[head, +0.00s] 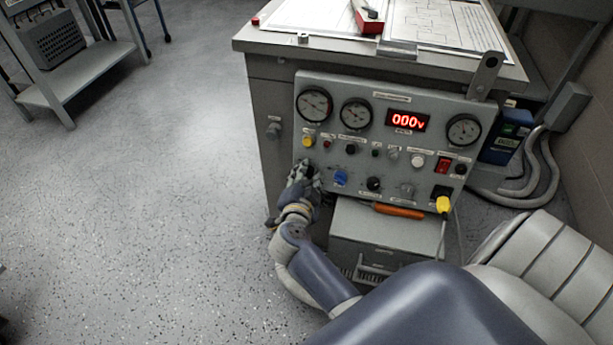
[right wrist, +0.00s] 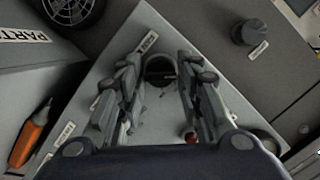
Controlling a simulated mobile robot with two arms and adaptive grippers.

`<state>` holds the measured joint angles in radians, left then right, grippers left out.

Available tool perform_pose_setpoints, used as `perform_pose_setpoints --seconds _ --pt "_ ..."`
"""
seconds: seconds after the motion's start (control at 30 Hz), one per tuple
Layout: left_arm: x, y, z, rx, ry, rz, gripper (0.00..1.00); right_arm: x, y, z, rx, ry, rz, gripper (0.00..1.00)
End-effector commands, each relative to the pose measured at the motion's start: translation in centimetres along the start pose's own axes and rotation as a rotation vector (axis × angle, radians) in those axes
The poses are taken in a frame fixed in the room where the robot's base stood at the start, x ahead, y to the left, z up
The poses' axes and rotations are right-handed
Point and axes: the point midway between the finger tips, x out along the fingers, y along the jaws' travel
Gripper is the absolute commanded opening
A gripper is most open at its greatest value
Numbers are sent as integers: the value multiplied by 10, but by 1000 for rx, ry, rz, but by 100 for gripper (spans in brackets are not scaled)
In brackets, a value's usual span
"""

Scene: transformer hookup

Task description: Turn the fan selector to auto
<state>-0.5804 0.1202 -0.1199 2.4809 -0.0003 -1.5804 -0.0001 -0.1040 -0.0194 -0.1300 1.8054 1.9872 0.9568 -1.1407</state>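The grey control panel (head: 425,160) on the front of the bench carries gauges, a red "000v" display and rows of knobs. My right gripper (head: 304,173) is at the panel's lower left corner, at a dark round knob. In the right wrist view this knob (right wrist: 160,67) sits between the fingertips of my right gripper (right wrist: 158,66). The fingers are spread, one on each side of it; I cannot tell whether they touch it. My left gripper is not in view.
A blue knob (head: 340,177) is just right of my right gripper. An orange-handled tool (head: 398,211) lies below the panel on a grey box (head: 385,232). A yellow plug (head: 443,204) is at the lower right.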

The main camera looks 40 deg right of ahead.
Motion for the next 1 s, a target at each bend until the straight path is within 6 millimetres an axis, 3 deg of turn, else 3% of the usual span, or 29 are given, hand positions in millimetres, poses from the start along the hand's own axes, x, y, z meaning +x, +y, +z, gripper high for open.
perform_pose_setpoints --seconds 0.03,0.1,0.47,0.77,0.83,1.0 --pt "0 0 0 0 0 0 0 0 0 0 0 0 0 13" --pt "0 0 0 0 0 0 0 0 0 0 0 0 0 3" --pt "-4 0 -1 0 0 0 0 -1 0 0 37 -1 -5 3" --pt "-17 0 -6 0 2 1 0 -1 0 0 221 -1 -31 3" --pt "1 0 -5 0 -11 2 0 -1 1 0 280 -2 -41 3" --pt "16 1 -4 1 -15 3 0 -1 2 1 424 -1 -64 3"
